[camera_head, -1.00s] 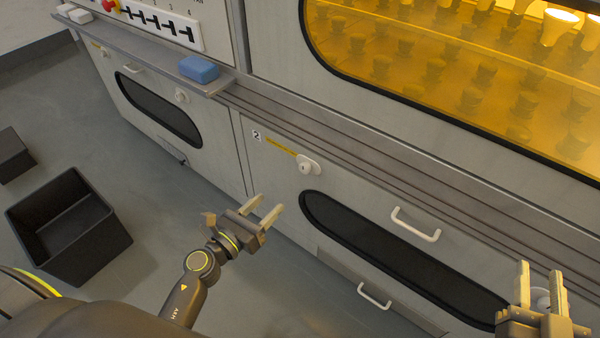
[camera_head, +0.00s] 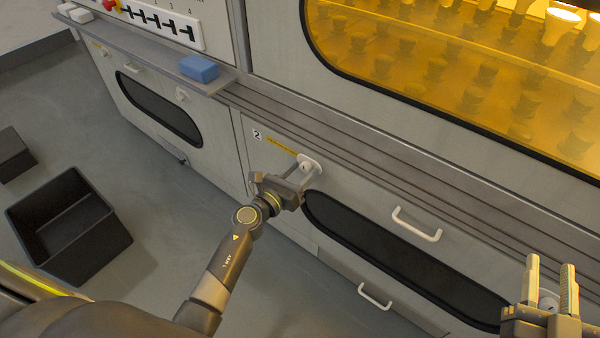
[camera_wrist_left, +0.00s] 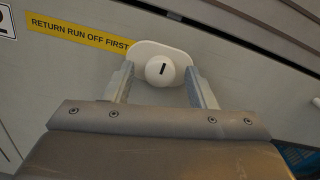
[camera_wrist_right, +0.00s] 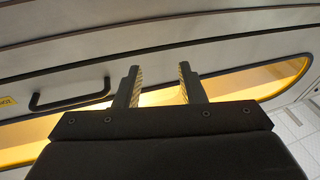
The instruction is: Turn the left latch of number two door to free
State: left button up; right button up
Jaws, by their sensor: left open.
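The number two door (camera_head: 370,205) is a pale panel with a small "2" label (camera_head: 257,134), a dark oval window and a white handle (camera_head: 416,225). Its left latch is a round white knob on an oval plate (camera_head: 315,160); in the left wrist view the knob (camera_wrist_left: 160,70) shows a short dark vertical slot. My left gripper (camera_head: 308,172) is open, with one finger on each side of the knob; I cannot tell whether they touch it. My right gripper (camera_head: 550,270) is open and empty in front of the right latch (camera_head: 548,299), which is partly hidden.
A yellow strip (camera_wrist_left: 80,35) reading "RETURN RUN OFF FIRST" lies left of the latch. A ledge with a blue block (camera_head: 199,68) juts out at upper left. A black open bin (camera_head: 70,225) stands on the floor. A lower handle (camera_head: 374,296) sticks out below the door window.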

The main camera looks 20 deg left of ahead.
pick_arm(q)
jog(key=shift+c, duration=0.4)
grip_shut()
